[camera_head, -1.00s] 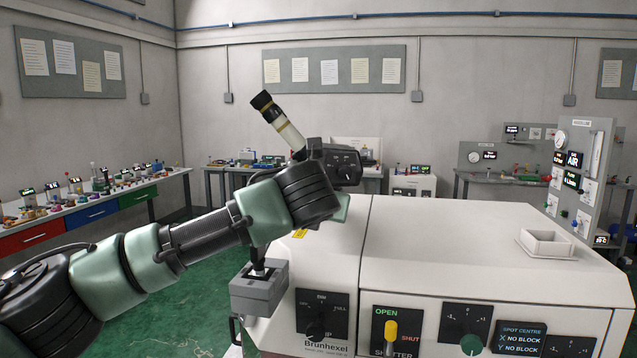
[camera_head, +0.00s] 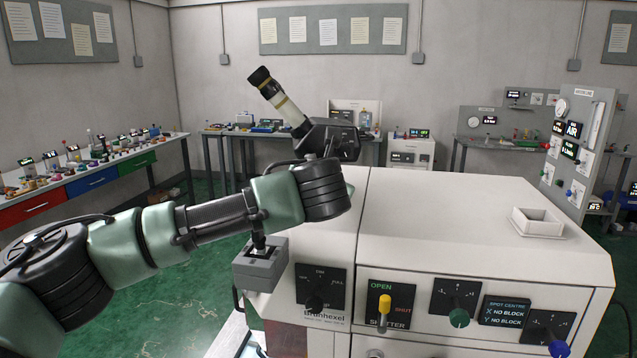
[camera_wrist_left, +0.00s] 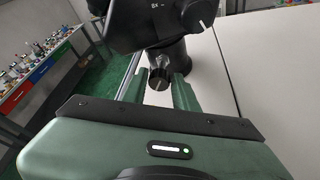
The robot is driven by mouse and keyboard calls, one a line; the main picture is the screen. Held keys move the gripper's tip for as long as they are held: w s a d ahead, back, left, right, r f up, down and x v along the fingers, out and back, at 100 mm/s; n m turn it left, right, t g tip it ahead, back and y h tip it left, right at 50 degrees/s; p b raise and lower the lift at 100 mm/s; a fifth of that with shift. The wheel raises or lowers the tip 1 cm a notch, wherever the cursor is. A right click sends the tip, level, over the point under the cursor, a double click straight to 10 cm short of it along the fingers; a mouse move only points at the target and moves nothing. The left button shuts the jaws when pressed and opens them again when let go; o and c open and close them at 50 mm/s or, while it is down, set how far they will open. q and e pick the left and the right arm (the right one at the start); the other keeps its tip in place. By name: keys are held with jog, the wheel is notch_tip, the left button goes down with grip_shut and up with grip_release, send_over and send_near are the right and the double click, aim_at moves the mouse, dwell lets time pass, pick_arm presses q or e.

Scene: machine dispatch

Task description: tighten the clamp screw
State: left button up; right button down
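The microscope-like viewer (camera_head: 292,112) stands tilted on the left part of the cream machine (camera_head: 470,225). In the left wrist view, a short knurled metal screw head (camera_wrist_left: 159,80), which looks like the clamp screw, sticks out below the viewer's dark body (camera_wrist_left: 150,22). My left gripper (camera_wrist_left: 160,75) has its two green fingers on either side of this screw head, with narrow gaps seeming to show between them. In the head view, my left wrist covers the screw and fingers. My right gripper is in neither view.
The machine front carries a yellow shutter handle (camera_head: 384,308), a green knob (camera_head: 459,318) and a blue knob (camera_head: 558,348). A grey joystick box (camera_head: 260,268) sits just below my left forearm. A white open tray (camera_head: 537,222) is on the machine top at right.

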pick_arm(q)
jog(key=shift+o, duration=1)
jog(key=b+v, duration=0.3)
jog(key=v, duration=0.3)
jog(key=shift+s+r, duration=0.1)
jog(key=shift+s, duration=0.3)
jog(key=shift+s+r, duration=0.2)
jog(key=shift+s, duration=0.3)
